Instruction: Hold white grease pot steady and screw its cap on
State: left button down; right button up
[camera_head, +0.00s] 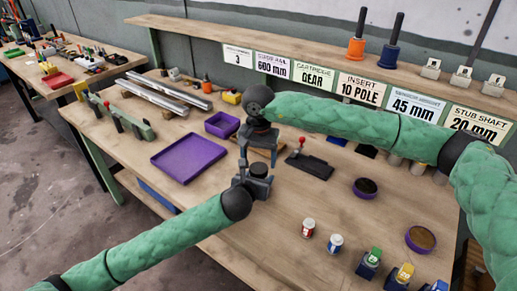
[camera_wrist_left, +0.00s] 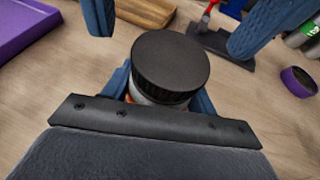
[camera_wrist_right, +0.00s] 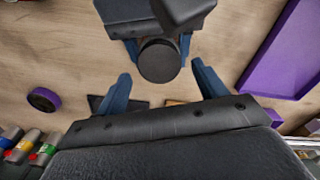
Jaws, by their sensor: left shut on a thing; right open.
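The white grease pot (camera_wrist_left: 150,98) stands upright between the blue fingers of my left gripper (camera_wrist_left: 160,92), which is shut on it. Its black ribbed cap (camera_wrist_left: 170,60) sits on top. How far the cap is threaded cannot be told. The cap also shows in the right wrist view (camera_wrist_right: 159,61) and, small, in the head view (camera_head: 258,170). My right gripper (camera_wrist_right: 164,86) is open and empty. In the head view the right gripper (camera_head: 258,152) points down just above the pot, its fingers apart and not touching the cap.
A purple tray (camera_head: 187,158) and a smaller purple bin (camera_head: 222,124) lie left of the grippers. A black fixture with a red-knobbed lever (camera_head: 309,163) is to the right. Small jars (camera_head: 308,228) and a round purple dish (camera_head: 421,239) stand at the front right of the wooden bench.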

jog(key=shift+f, duration=1.3)
jog(key=c, duration=1)
jog(key=m, duration=0.4)
jog(key=shift+m, duration=0.4)
jog(key=m, duration=0.5)
jog(key=o, duration=1.1)
jog(key=shift+c, duration=0.2)
